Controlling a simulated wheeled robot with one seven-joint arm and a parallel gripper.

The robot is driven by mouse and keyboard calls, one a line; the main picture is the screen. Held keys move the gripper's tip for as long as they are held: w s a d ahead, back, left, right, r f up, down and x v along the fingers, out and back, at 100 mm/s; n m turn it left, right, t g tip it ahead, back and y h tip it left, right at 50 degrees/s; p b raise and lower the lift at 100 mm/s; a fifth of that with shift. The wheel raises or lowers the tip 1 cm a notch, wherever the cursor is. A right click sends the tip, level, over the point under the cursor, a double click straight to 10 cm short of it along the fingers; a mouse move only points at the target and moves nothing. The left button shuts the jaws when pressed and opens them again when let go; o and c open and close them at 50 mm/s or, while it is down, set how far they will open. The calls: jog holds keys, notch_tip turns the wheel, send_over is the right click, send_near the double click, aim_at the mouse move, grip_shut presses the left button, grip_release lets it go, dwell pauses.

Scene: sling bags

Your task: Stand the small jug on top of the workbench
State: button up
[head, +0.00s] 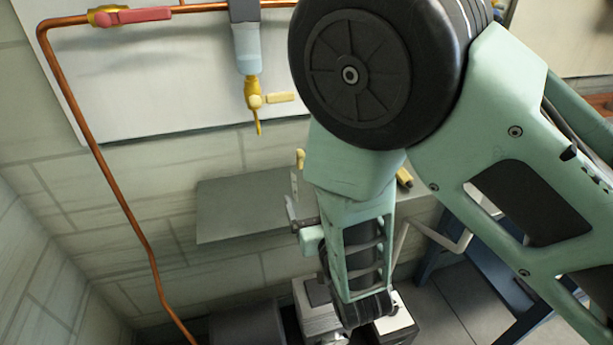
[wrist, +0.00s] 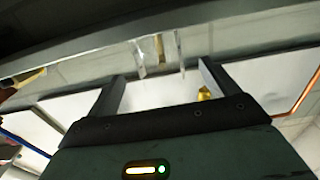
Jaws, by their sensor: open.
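My gripper (wrist: 161,70) is open in the wrist view, its two dark fingers apart. A clear, glass-like thing (wrist: 141,58) shows beyond and between the fingertips, near the underside or edge of a grey slab; it may be the small jug, but its shape is too unclear to be sure. No contact with the fingers shows. In the head view my arm covers much of the middle, and no jug can be made out with certainty. A blue frame (head: 428,262) at the lower right looks like part of the workbench; its top is mostly hidden behind my arm.
A grey shelf (head: 240,208) juts from the block wall, left of my arm. A copper pipe (head: 117,190) runs down the left wall. A filter (head: 247,50) with a yellow tap hangs above the shelf. Grey and white boxes (head: 318,318) stand low under my arm.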

jog(key=x, duration=0.5)
jog(key=shift+w+d+f+p, duration=0.15)
jog(key=shift+f+p, duration=0.05)
jog(key=shift+p, duration=0.1)
jog(key=c, duration=1.1)
jog(key=shift+r, duration=0.1)
